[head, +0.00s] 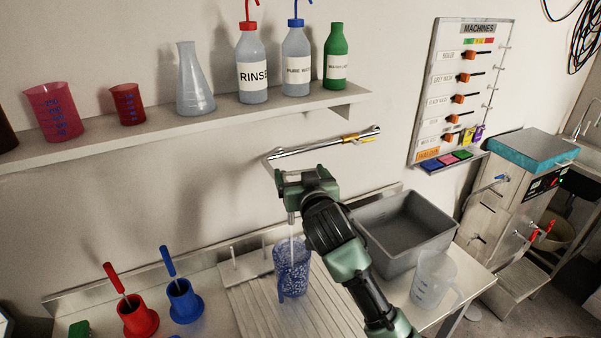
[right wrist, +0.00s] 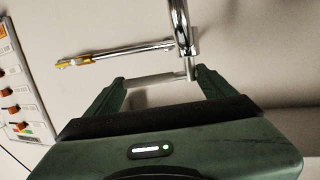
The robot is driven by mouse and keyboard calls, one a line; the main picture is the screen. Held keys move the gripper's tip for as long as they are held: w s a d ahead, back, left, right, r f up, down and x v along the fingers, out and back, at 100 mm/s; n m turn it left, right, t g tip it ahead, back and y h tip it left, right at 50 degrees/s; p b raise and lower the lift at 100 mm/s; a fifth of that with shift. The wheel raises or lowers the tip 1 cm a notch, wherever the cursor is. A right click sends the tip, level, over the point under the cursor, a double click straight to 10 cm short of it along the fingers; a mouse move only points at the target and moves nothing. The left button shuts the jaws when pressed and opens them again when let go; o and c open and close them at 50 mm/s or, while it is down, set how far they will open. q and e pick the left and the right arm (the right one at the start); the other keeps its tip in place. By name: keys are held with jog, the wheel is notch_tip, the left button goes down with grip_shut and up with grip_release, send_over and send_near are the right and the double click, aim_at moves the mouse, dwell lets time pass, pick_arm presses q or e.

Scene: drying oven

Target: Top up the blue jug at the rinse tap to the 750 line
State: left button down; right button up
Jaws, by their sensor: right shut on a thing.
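The blue jug (head: 291,283) stands upright on the ribbed drainboard (head: 243,300), below the rinse tap's spout (head: 291,216). A thin pale stream runs from the spout into the jug. The jug's wall looks speckled, and I cannot read its level or the 750 line. My right gripper (head: 304,180) is at the tap, above the jug, and hides much of the tap. In the right wrist view, the right gripper (right wrist: 155,82) is shut on a pale bar-like tap lever (right wrist: 153,80), beside the chrome tap pipe (right wrist: 181,30). My left gripper is not in view.
A grey basin (head: 405,232) and a clear jug (head: 433,280) stand right of the drainboard. Red (head: 138,318) and blue (head: 184,303) holders with handled tools stand at left. A shelf (head: 190,125) with bottles and beakers runs above. My right forearm crosses the bench front.

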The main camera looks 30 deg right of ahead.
jog(key=shift+m+h, duration=0.3)
jog(key=shift+h, duration=0.1)
jog(key=shift+s, duration=0.1)
jog(key=shift+a, duration=0.1)
jog(key=shift+s+a+f+m+g+h+b, duration=0.1)
jog(key=shift+a+m+g+h+b, duration=0.15)
jog(key=shift+m+g+h+b, duration=0.3)
jog(key=shift+s+a+m+g+h+b, duration=0.15)
jog(key=shift+m+g+h+b, duration=0.35)
jog(key=shift+m+h, duration=0.4)
jog(key=shift+s+m+g+h, duration=0.1)
jog(key=shift+m+g+h, duration=0.15)
jog(key=shift+h, duration=0.4)
